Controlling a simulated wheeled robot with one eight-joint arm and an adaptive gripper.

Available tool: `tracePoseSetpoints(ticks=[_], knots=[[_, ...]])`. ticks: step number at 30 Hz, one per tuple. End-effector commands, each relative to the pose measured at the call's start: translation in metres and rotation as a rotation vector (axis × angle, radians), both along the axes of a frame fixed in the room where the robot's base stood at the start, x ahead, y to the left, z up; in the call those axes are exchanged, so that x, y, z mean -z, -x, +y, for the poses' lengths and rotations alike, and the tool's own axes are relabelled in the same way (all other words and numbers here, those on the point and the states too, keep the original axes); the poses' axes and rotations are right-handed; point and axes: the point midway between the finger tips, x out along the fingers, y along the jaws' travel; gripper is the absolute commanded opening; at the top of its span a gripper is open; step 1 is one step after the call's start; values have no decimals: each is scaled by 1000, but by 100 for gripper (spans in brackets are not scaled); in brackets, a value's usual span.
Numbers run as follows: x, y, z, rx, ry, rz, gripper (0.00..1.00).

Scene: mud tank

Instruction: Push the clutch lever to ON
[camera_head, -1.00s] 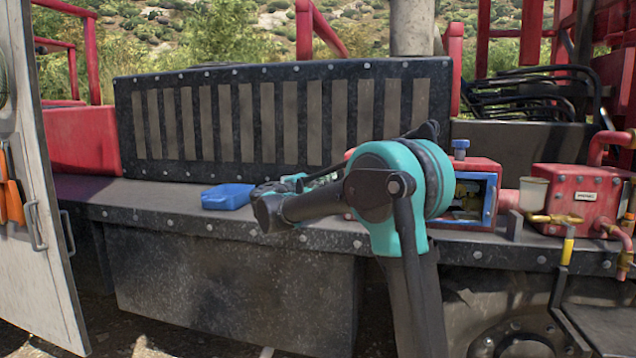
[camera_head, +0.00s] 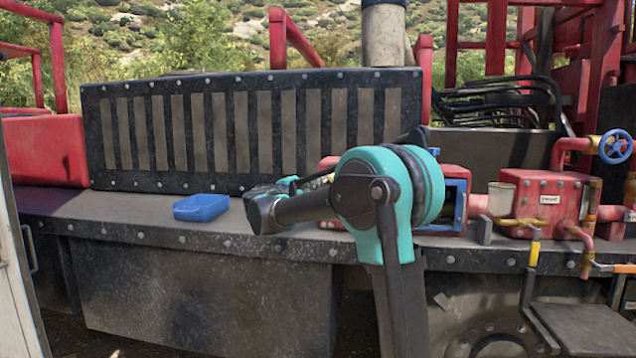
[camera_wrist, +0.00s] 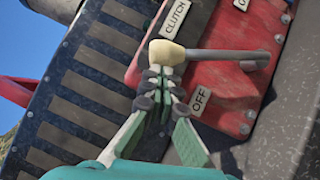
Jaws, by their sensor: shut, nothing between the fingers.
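The clutch lever (camera_wrist: 220,55) shows in the wrist view as a grey rod with a cream knob (camera_wrist: 167,53) at its left end. It crosses a red panel (camera_wrist: 228,88). A CLUTCH label (camera_wrist: 176,18) is above the knob, an OFF label (camera_wrist: 200,99) is below the rod, and another label is cut off at the top edge. My gripper (camera_wrist: 165,78) is shut and empty, its fingertips right at the lower side of the knob. I cannot tell whether they touch it.
A black slatted panel (camera_head: 250,130) stands behind. To the right are a red box (camera_head: 545,203) with pipes, a yellow-handled valve (camera_head: 533,252) and a blue handwheel (camera_head: 615,146).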

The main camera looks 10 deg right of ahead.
Motion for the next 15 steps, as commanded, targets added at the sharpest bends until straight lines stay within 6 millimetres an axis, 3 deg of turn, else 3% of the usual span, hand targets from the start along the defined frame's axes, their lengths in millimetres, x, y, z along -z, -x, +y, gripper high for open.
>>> tracePoseSetpoints(ticks=[8, 15], knots=[[-15, 6, -18, 2, -121, -39, 0], [-32, 16, -49, 3, -320, -103, 0]])
